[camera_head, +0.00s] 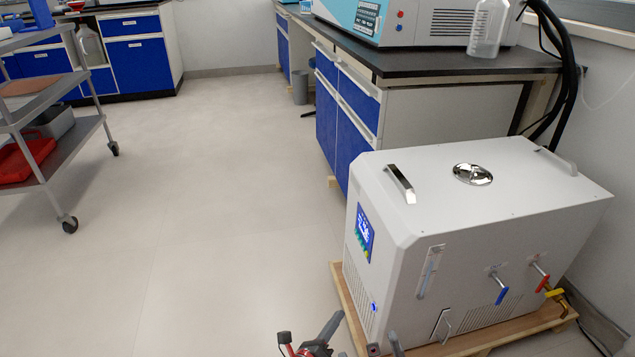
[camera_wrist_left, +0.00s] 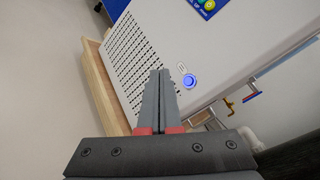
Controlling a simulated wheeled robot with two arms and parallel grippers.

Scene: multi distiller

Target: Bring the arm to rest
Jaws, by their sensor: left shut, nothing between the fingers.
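My left gripper (camera_head: 331,325) is at the bottom edge of the head view, low in front of the left side of a white box-shaped machine (camera_head: 480,205). In the left wrist view its two grey fingers (camera_wrist_left: 160,73) lie together, shut and empty. They point at the vented panel (camera_wrist_left: 140,55) of the machine, beside a round button lit blue (camera_wrist_left: 189,81). That blue light also shows in the head view (camera_head: 374,307). I cannot tell the exact gap between fingertips and panel. Most of my left arm is out of view. My right gripper is not in view.
The machine stands on a wooden base (camera_head: 350,308), with blue and red valve handles (camera_head: 502,294) in front. A dark-topped bench (camera_head: 440,66) with blue cabinets stands behind it. A metal cart (camera_head: 85,125) is at the left. The floor (camera_head: 200,200) between is clear.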

